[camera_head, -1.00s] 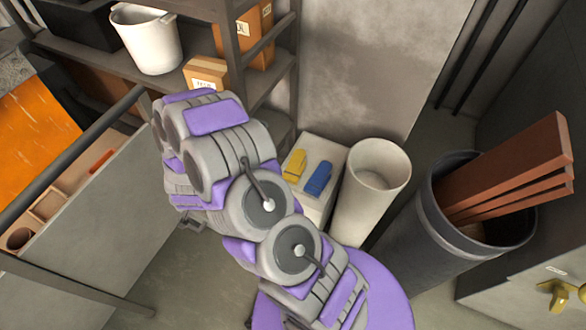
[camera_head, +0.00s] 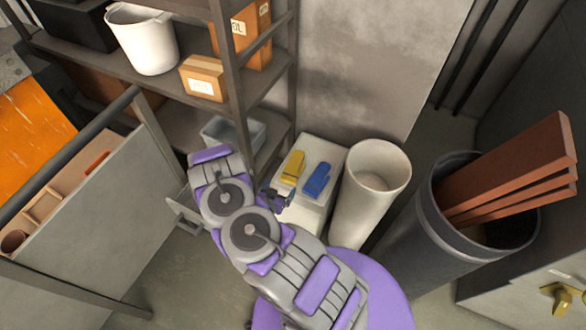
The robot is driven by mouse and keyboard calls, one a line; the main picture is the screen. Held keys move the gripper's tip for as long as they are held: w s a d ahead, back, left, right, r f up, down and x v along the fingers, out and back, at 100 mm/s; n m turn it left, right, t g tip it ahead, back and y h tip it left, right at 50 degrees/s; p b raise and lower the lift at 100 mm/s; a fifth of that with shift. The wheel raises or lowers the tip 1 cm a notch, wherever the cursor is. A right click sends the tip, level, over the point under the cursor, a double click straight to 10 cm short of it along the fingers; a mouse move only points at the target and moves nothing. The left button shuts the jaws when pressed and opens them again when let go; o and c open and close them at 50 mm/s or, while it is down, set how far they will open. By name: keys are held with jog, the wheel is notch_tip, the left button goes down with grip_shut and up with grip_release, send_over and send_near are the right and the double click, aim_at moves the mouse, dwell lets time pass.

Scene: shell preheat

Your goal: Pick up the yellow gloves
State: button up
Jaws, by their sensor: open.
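The yellow gloves (camera_head: 293,167) lie on top of a pale box-like stand (camera_head: 307,210), at its left side. A blue pair of gloves (camera_head: 318,180) lies just to their right, close beside them. My gripper (camera_head: 277,199) shows small and dark at the stand's left edge, below and left of the yellow gloves. It is open, and I see nothing in it. My arm partly hides it. The yellow gloves are in plain view, and the gripper looks apart from them.
A pale cylinder bin (camera_head: 372,185) stands right of the stand. A dark drum (camera_head: 440,235) holds several reddish planks (camera_head: 515,170). A metal shelf (camera_head: 236,80) with boxes and a white bucket (camera_head: 146,40) rises behind left. A grey tray (camera_head: 235,133) sits low on it.

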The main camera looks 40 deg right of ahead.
send_near(292, 171)
jog(key=d, duration=0.2)
jog(key=w+d, duration=0.1)
jog(key=shift+d+f+b, duration=0.3)
jog(key=shift+b, duration=0.05)
jog(key=shift+w+a+f, duration=0.15)
jog(key=shift+w+a, duration=0.1)
jog(key=shift+w, duration=0.25)
jog(key=x, duration=0.2)
jog(key=b+x, duration=0.1)
jog(key=x, duration=0.1)
jog(key=s+x, duration=0.1)
jog(key=x, duration=0.1)
jog(key=shift+w+d+f+b, duration=0.2)
jog(key=shift+d+f+b, duration=0.15)
jog(key=shift+d, duration=0.15)
jog(key=shift+w+d+f, duration=0.1)
jog(key=shift+w, duration=0.1)
jog(key=shift+a+r, duration=0.3)
jog(key=shift+a, duration=0.5)
jog(key=shift+c, duration=0.8)
jog(key=shift+d+f, duration=0.2)
jog(key=shift+d, duration=0.55)
jog(key=c, duration=0.5)
jog(key=shift+c, duration=0.6)
jog(key=shift+a, duration=0.2)
jog(key=shift+c, duration=1.4)
jog(key=shift+a+r, duration=0.1)
jog(key=shift+a, duration=0.25)
